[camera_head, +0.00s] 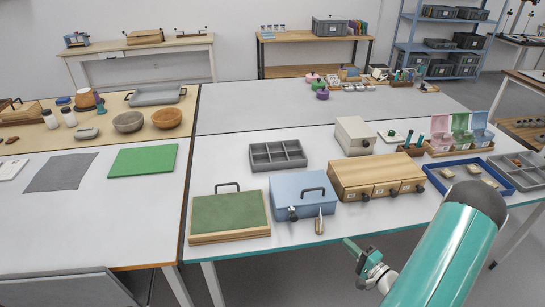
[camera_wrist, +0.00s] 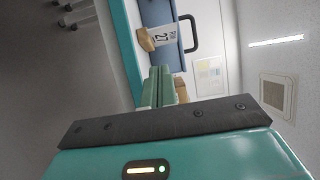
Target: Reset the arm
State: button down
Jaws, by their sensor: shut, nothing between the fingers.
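My gripper (camera_head: 352,245) shows in the head view as a short green finger pair at the end of my teal arm. It is in front of the table's front edge, to the lower right of the blue box, and touches nothing visible. In the wrist view the two green fingers (camera_wrist: 161,86) lie together with nothing between them. The blue box (camera_head: 303,187) with a dark handle stands near the table's front edge. In the sideways wrist view, a blue surface (camera_wrist: 158,14), a dark handle (camera_wrist: 191,33) and a numbered white tag (camera_wrist: 166,36) lie beyond the fingertips.
A green-topped board (camera_head: 229,214) stands left of the blue box. A wooden drawer box (camera_head: 375,176), grey divided tray (camera_head: 277,154) and blue tray (camera_head: 468,181) are also on the white table. Open floor lies in front of the table edge.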

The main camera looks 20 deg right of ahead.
jog(key=shift+w, duration=0.1)
jog(key=w+a+r+n+g+y, duration=0.1)
jog(key=a+r+n+g+y, duration=0.35)
jog(key=a+r+g, duration=0.4)
jog(key=w+a+r+n+g+y, duration=0.2)
jog(key=a+r+n+g+y, duration=0.3)
jog(key=a+r, duration=0.65)
jog(key=s+a+r+n+t+h, duration=0.1)
jog(key=s+a+r+n+h, duration=0.5)
jog(key=s+a+r+h, duration=0.5)
notch_tip(320, 180, up, 3)
jog(key=shift+s+a+f+h, duration=0.2)
jog(key=shift+a+h, duration=0.05)
jog(key=shift+h, duration=0.6)
jog(key=shift+n, duration=0.25)
